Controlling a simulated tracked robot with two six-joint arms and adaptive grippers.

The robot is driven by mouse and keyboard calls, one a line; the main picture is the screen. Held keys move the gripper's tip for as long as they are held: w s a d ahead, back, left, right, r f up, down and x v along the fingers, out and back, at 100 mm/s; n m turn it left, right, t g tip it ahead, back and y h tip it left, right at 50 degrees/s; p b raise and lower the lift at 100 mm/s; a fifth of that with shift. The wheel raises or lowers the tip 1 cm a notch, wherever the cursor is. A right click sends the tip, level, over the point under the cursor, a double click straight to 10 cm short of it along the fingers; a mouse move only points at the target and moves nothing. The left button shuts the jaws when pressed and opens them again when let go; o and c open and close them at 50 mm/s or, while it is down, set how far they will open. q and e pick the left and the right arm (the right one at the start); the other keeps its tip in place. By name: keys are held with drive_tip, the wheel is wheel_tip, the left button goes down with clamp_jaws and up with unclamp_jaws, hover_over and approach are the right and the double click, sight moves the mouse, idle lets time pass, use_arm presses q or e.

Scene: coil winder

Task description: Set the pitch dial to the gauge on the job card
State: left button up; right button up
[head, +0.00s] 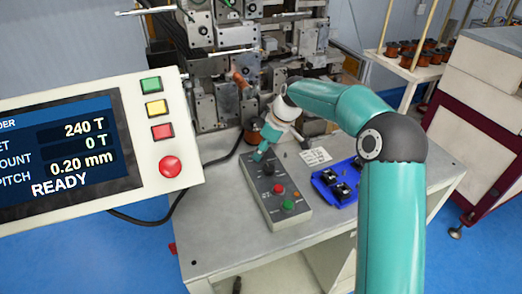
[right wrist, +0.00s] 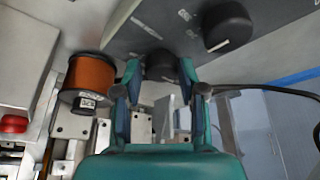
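The grey control box (head: 272,205) stands on the bench with a black dial (head: 268,169), a red button and a green button. My right gripper (head: 262,154) is over its far end. In the right wrist view, my right gripper (right wrist: 160,78) is open, with one finger on each side of a black dial (right wrist: 160,66); contact is not clear. A second black dial (right wrist: 228,26) with a white pointer line sits beside it. Dial labels are unreadable. The likely job card (head: 315,156) lies right of the box, its print too small to read. The screen (head: 65,155) shows pitch 0.20 mm and READY. My left gripper is out of view.
A blue tray (head: 322,188) with black parts lies right of the box. The winding machine (head: 215,60) rises behind. A copper spool (right wrist: 90,75) stands close to my right gripper. The bench front (head: 225,240) is clear.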

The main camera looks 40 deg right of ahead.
drive_tip(key=shift+o, duration=1.2)
drive_tip(key=v, duration=1.2)
